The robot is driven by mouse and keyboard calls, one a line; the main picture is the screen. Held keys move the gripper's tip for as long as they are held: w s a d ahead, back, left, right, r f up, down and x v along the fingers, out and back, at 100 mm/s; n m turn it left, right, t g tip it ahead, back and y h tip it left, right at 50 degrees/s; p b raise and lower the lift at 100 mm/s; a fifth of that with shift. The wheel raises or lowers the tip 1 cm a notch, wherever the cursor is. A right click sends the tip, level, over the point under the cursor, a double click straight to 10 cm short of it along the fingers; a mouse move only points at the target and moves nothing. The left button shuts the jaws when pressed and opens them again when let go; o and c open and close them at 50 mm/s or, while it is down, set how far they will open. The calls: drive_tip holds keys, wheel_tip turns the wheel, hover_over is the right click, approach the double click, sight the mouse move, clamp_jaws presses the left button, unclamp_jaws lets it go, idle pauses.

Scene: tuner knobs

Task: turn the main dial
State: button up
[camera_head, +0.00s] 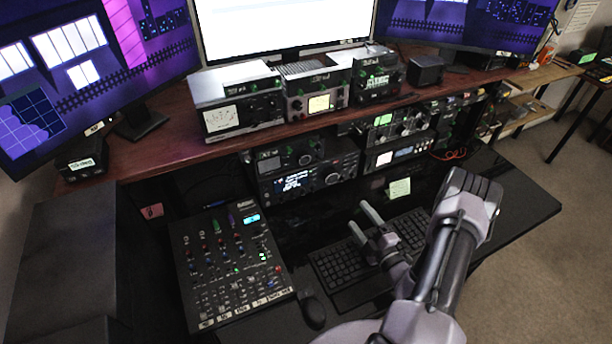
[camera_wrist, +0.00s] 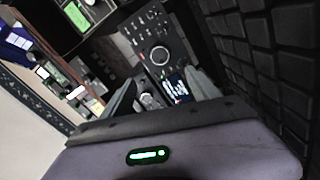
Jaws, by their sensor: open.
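The large black round dial (camera_head: 332,179) is on the right part of the front of a black radio (camera_head: 292,183) with a lit display, under the desk shelf. In the wrist view the dial (camera_wrist: 160,55) shows beyond the fingertips, with buttons around it. My gripper (camera_head: 360,216) is open and empty, above the keyboard and to the right of and nearer than the radio. In the wrist view my gripper's fingers (camera_wrist: 162,80) are apart, with the lit display and a smaller knob (camera_wrist: 148,100) seen between them. No finger appears to touch the dial.
A keyboard (camera_head: 335,265) lies below my gripper, with a mouse (camera_head: 312,310) and a mixer (camera_head: 232,265) to its left. More radios (camera_head: 400,128) stand under and on the wooden shelf (camera_head: 150,160). A yellow note (camera_head: 399,188) is behind my gripper.

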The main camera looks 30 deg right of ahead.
sight(332, 179)
idle(0.3)
drive_tip(key=n, duration=0.4)
drive_tip(key=shift+s, duration=0.15)
drive_tip(key=n, duration=0.5)
drive_tip(key=shift+s, duration=0.15)
drive_tip(key=n, duration=0.5)
drive_tip(key=shift+s, duration=0.1)
drive_tip(key=n, duration=0.5)
drive_tip(key=shift+s, duration=0.15)
drive_tip(key=n, duration=0.4)
drive_tip(key=shift+s, duration=0.1)
drive_tip(key=n, duration=0.5)
drive_tip(key=shift+s+p, duration=0.15)
drive_tip(key=shift+p, duration=0.15)
drive_tip(key=shift+n, duration=0.3)
drive_tip(key=w+b, duration=0.1)
drive_tip(key=w, duration=0.4)
drive_tip(key=w+b, duration=0.1)
drive_tip(key=w, duration=0.5)
drive_tip(key=w+d+b, duration=0.1)
drive_tip(key=w, duration=0.5)
drive_tip(key=shift+w, duration=0.2)
